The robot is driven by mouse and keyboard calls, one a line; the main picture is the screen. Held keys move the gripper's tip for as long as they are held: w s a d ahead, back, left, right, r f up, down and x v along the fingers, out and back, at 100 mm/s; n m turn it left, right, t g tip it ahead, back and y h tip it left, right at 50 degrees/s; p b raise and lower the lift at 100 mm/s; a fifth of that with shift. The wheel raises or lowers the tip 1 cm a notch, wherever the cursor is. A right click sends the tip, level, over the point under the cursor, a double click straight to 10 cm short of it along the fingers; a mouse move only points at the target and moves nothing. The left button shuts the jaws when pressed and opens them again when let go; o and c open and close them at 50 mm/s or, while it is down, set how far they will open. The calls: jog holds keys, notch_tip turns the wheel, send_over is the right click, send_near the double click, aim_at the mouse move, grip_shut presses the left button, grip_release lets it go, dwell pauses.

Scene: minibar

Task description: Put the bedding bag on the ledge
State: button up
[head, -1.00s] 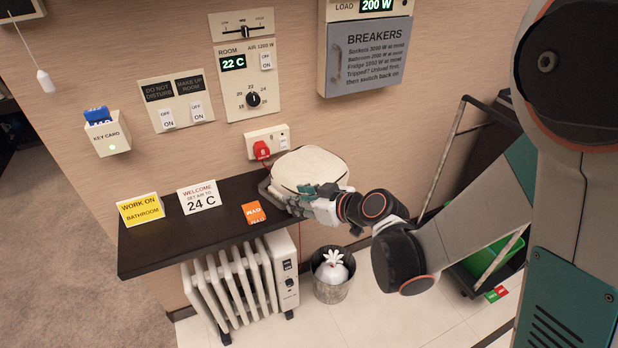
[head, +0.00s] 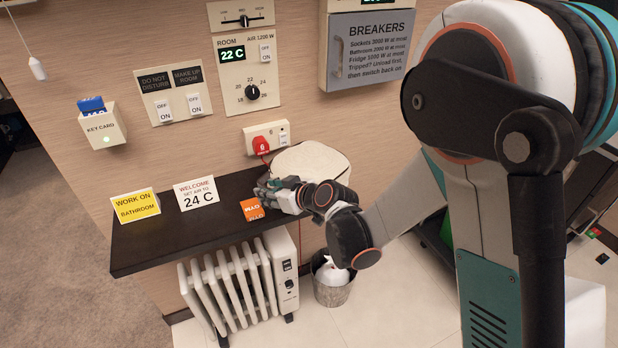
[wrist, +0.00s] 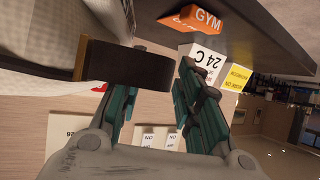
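The bedding bag (head: 312,160) is a cream, rounded bag at the right end of the dark ledge (head: 160,245), against the wall. It appears to rest on the ledge; my arm hides its lower front. My gripper (head: 266,190) is at the bag's front left, low over the ledge. In the wrist view the pale bag (wrist: 35,50) fills the upper left, with a dark band (wrist: 125,64) crossing in front of one finger.
An orange GYM card (head: 252,209), a white 24 C card (head: 197,194) and a yellow card (head: 136,206) stand on the ledge to the left. A red plug (head: 262,145) sits in the wall socket behind. A heater (head: 240,285) and a bin (head: 332,285) are below.

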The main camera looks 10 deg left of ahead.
jog(key=shift+w+a+f, duration=0.2)
jog(key=shift+a, duration=0.05)
jog(key=shift+r, duration=0.1)
grip_shut()
jog(key=shift+r, duration=0.15)
